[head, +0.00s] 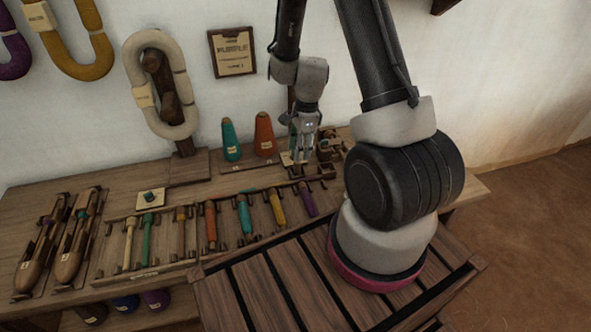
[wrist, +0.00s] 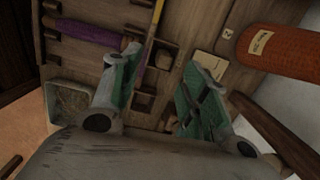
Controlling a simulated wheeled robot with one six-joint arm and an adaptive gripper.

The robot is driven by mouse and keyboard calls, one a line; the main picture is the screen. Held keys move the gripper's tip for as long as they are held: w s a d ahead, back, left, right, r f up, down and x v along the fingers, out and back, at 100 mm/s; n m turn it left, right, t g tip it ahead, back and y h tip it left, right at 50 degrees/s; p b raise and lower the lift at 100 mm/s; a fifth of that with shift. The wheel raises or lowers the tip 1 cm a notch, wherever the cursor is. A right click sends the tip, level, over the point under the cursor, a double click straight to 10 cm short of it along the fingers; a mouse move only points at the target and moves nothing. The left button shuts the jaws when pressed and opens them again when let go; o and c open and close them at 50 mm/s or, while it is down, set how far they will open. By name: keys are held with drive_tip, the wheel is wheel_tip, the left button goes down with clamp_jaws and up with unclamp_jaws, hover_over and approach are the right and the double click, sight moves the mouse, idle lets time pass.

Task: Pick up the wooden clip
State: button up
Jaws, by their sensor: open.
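My gripper (head: 303,154) points down over the right end of the wooden bench, beside the orange cone. In the wrist view its two green-padded fingers (wrist: 162,82) are spread apart, with nothing held between them. Small brown wooden pieces (wrist: 146,100) lie on the bench below and between the fingers. I cannot tell which of them, if any, is the wooden clip. More small dark wooden parts (head: 330,148) sit just right of my gripper in the head view, partly hidden by my arm.
An orange cone (head: 264,134) and a teal cone (head: 231,140) stand left of my gripper. A pale card (wrist: 205,64) lies near the right finger. A rack of coloured bobbins, including a purple one (head: 307,198), is in front. Two shuttles (head: 76,240) lie far left.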

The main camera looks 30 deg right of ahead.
sight(297, 164)
drive_tip(key=f, duration=0.5)
drive_tip(key=w+f, duration=0.1)
drive_tip(key=f, duration=0.1)
drive_tip(key=shift+a+f, duration=0.2)
drive_tip(key=shift+f, duration=0.15)
drive_tip(key=c, duration=0.9)
